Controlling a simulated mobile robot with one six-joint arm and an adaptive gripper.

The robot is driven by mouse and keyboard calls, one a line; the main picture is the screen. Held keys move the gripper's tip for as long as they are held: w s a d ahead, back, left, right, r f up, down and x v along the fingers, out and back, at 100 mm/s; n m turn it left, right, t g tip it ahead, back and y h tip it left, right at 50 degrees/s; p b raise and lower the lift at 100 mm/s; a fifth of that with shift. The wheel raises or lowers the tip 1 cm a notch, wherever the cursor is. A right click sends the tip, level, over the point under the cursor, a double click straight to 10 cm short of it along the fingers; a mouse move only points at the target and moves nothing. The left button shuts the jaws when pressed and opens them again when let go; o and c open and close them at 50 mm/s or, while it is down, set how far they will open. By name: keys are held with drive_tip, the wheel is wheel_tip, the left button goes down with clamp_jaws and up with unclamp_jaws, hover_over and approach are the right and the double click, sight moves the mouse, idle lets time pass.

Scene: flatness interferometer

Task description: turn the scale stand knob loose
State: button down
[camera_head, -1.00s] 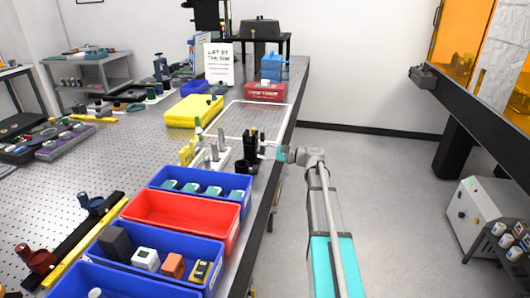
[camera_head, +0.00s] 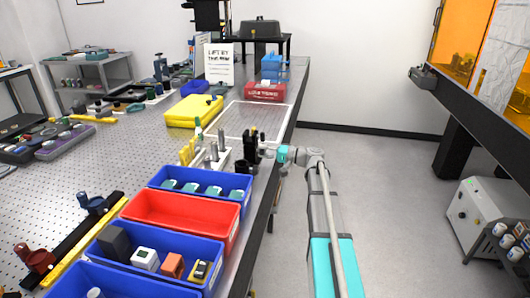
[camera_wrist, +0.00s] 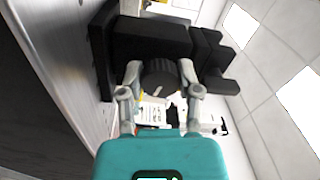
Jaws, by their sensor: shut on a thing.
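The scale stand (camera_head: 251,146) is a dark upright piece near the right edge of the perforated table in the head view. In the wrist view the black stand (camera_wrist: 150,38) runs across the upper part, tilted in the picture. Its round, ribbed black knob (camera_wrist: 160,80) faces the wrist camera and has a light line on its face. My gripper (camera_wrist: 161,88) is shut on the knob, with one finger on each side of it. In the head view my gripper (camera_head: 270,152) reaches the stand from the right; the knob is too small to make out there.
Blue bins (camera_head: 240,182) and a red bin (camera_head: 150,207) stand in front of the stand. A white rack with metal posts (camera_head: 213,152) is just left of it. A yellow case (camera_head: 193,112) lies farther back. Open floor (camera_head: 380,190) is to the right.

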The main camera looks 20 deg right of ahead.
drive_tip(key=shift+s+a+n, duration=0.1)
drive_tip(key=shift+a+n, duration=0.1)
drive_tip(key=shift+n, duration=1)
drive_tip(key=shift+c, duration=2.1)
unclamp_jaws()
drive_tip(key=shift+o, duration=0.6)
drive_tip(key=shift+d, duration=0.1)
